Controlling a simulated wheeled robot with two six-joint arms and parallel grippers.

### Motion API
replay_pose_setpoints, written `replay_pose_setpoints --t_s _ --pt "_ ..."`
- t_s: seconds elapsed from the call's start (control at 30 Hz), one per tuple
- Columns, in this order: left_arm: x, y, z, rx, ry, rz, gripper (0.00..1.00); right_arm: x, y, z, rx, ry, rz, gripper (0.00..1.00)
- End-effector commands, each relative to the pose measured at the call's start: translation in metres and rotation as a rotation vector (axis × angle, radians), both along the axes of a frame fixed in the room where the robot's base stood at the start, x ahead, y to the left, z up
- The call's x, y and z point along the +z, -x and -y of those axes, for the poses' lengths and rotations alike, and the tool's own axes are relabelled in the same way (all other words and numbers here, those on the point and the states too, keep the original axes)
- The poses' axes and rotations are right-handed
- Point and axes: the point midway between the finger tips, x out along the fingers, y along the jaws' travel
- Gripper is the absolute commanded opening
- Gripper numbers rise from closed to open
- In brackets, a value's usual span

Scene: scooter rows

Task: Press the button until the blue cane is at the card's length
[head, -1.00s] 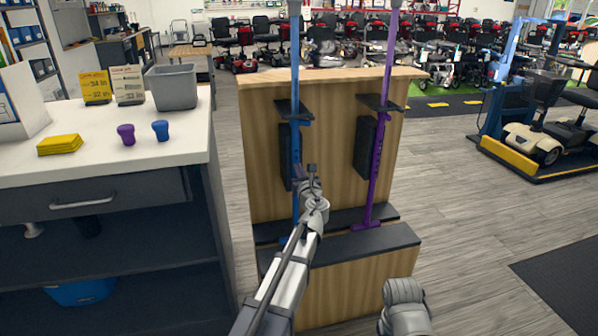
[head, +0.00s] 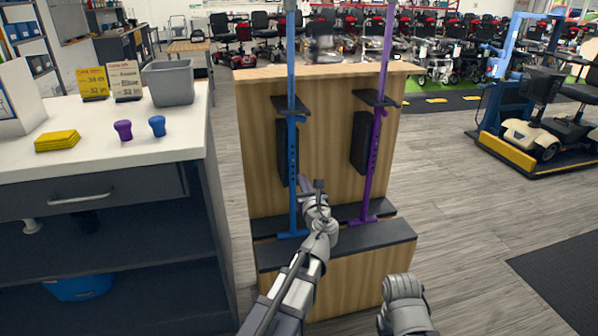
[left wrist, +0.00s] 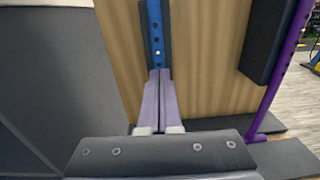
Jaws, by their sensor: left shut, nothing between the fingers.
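The blue cane (head: 291,60) stands upright in a clamp on the left of the wooden stand, its top cut off by the frame edge. Its lower shaft shows a row of holes, and a small bright button (left wrist: 158,52) shows on it in the left wrist view. My left gripper (head: 304,184) is shut and empty, its fingertips (left wrist: 160,72) just in front of the blue shaft; I cannot tell if they touch. Two cards, a yellow one (head: 93,83) and a white one (head: 125,80), stand on the counter; their small print is hard to read.
A purple cane (head: 385,60) stands in the right clamp of the wooden stand (head: 335,95). The white counter (head: 95,150) at left holds a grey bin (head: 170,84), yellow cards and two small grips (head: 123,130).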

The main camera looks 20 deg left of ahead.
Motion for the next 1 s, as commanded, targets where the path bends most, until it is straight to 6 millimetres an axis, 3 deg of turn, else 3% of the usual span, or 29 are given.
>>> replay_pose_setpoints --t_s 0.1,0.3,1.0 --pt "0.000 0.018 0.010 -0.001 0.000 0.000 0.00 0.000 0.000 0.000 0.000 0.000 0.000 0.50" --pt "0.000 0.029 0.018 0.000 0.001 0.000 0.00 0.000 0.000 0.000 0.000 0.000 0.000 0.50" --pt "0.000 0.031 0.019 0.000 0.001 0.000 0.00 0.000 0.000 0.000 0.000 0.000 0.000 0.50"
